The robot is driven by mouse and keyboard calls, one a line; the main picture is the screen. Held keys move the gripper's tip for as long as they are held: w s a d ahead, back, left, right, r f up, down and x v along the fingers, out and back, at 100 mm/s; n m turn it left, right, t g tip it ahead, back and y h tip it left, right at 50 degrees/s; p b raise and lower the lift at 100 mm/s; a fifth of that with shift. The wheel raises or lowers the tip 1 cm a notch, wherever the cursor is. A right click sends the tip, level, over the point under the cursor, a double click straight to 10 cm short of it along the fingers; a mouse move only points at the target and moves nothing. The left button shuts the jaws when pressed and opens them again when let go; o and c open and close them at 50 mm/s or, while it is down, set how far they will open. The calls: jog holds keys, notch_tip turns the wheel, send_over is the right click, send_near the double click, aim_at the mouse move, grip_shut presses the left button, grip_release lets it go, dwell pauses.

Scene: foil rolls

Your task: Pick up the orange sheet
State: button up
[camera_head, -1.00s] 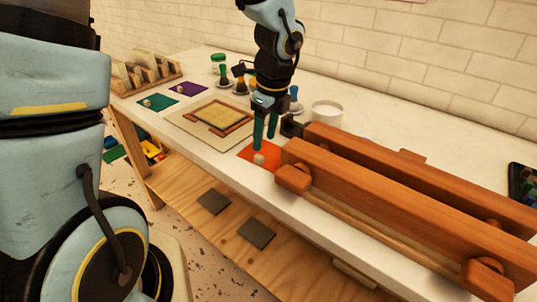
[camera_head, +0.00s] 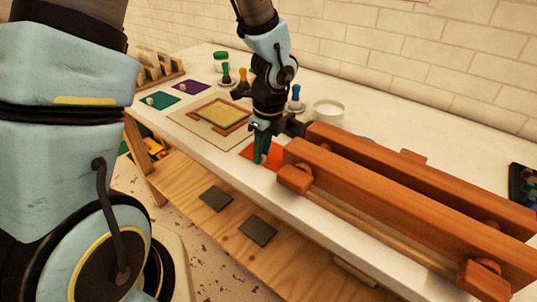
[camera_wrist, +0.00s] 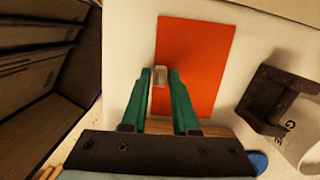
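The orange sheet (camera_head: 274,157) lies flat on the white table, just left of the long wooden clamp. It also shows in the wrist view (camera_wrist: 203,65) as an orange rectangle with a small pale knob (camera_wrist: 160,75) near its left edge. My gripper (camera_head: 260,160) is low over the sheet. In the wrist view its two green fingertips (camera_wrist: 160,77) stand on either side of the knob, with little or no gap, and look shut on it. In the head view the fingers hide the knob. The sheet does not look lifted.
The wooden clamp (camera_head: 400,190) stands close on the right. A green sheet (camera_head: 160,99), a purple sheet (camera_head: 190,87) and a framed yellow pad (camera_head: 222,112) lie to the left. A white bowl (camera_head: 328,112) and several colored-handled stamps (camera_head: 295,97) are behind.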

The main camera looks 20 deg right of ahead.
grip_shut()
jog(key=shift+r, duration=0.15)
